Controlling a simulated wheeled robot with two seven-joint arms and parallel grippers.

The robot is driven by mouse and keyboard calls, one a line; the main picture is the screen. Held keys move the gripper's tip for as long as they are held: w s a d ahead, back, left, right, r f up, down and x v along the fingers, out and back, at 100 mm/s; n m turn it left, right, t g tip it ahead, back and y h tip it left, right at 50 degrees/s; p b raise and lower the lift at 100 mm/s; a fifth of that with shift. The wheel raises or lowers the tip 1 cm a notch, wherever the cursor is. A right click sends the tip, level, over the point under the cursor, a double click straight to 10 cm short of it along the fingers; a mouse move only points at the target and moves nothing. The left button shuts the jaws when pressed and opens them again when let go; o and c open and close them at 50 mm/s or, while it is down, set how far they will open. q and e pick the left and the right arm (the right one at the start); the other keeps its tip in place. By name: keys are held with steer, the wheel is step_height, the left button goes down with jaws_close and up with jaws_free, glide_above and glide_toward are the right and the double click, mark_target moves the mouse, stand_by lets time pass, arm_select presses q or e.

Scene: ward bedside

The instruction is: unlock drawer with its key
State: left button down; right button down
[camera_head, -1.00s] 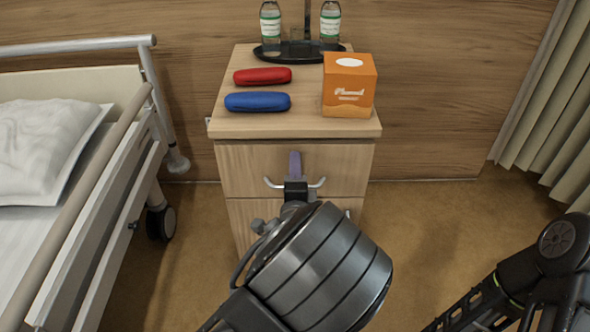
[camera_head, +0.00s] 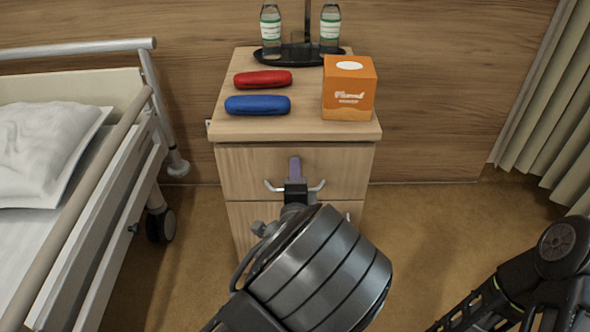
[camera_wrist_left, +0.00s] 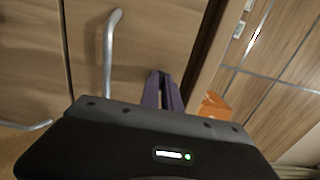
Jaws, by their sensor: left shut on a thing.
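The bedside cabinet's top drawer (camera_head: 235,172) looks closed. The left gripper's purple fingers point at the upper middle of the drawer front, above the handle. In the wrist view they (camera_wrist_left: 162,92) are close together near the drawer's top edge. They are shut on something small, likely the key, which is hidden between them. The lock is hidden too. I cannot tell whether the fingertips touch the drawer. My right gripper is out of view.
On the cabinet top are a red case (camera_head: 263,78), a blue case (camera_head: 257,104), an orange tissue box (camera_head: 349,90) and a black tray (camera_head: 270,57) with bottles. A bed (camera_head: 110,190) stands left, a curtain (camera_head: 550,110) right.

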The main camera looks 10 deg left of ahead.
arm_select(q)
steer(key=shift+n, duration=0.3)
steer(key=shift+n+b, duration=1.65)
steer(key=shift+n, duration=7.15)
steer(key=c, duration=1.6)
jaws_free()
